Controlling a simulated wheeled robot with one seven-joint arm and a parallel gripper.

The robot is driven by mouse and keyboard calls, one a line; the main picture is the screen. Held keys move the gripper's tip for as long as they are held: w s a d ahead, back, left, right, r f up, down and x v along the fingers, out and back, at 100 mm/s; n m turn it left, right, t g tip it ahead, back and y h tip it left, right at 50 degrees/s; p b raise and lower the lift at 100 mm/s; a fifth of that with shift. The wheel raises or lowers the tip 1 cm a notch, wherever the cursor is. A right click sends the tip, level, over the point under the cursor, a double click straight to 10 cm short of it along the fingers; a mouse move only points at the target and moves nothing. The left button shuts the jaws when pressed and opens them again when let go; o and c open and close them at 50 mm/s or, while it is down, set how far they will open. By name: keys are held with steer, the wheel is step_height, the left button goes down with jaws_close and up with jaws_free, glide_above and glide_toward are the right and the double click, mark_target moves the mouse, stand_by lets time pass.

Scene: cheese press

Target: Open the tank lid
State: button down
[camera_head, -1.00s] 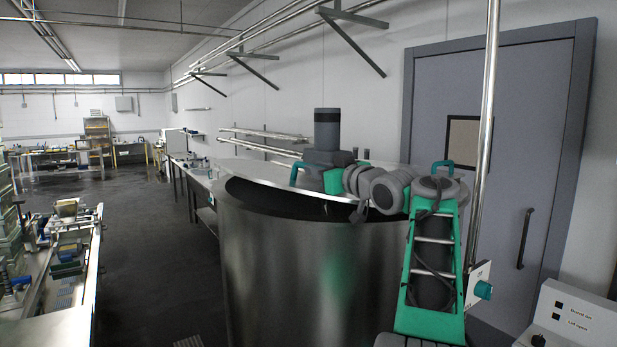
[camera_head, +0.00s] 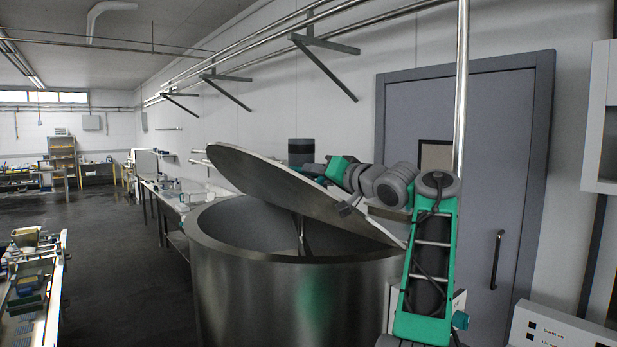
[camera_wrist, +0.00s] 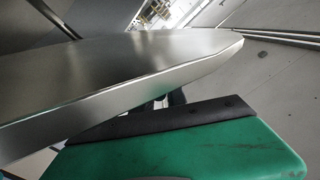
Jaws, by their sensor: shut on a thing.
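The steel tank (camera_head: 250,297) stands in the middle of the head view. Its round lid (camera_head: 285,192) is tilted, raised high on the left and low on the right, with the tank mouth showing below it. My arm reaches behind the lid from the right. In the wrist view, the fingertips of my gripper (camera_wrist: 176,97) show small and dark past the lid's edge (camera_wrist: 150,95). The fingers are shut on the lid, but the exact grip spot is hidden.
A steel post (camera_head: 462,90) rises close to my arm. A grey door (camera_head: 505,150) and a control box (camera_head: 560,330) are on the right. A long bench (camera_head: 155,205) runs along the wall behind the tank. Dark floor on the left is open.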

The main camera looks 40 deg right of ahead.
steer(key=shift+d, duration=0.5)
steer(key=shift+r+m, duration=0.1)
steer(key=shift+m, duration=0.2)
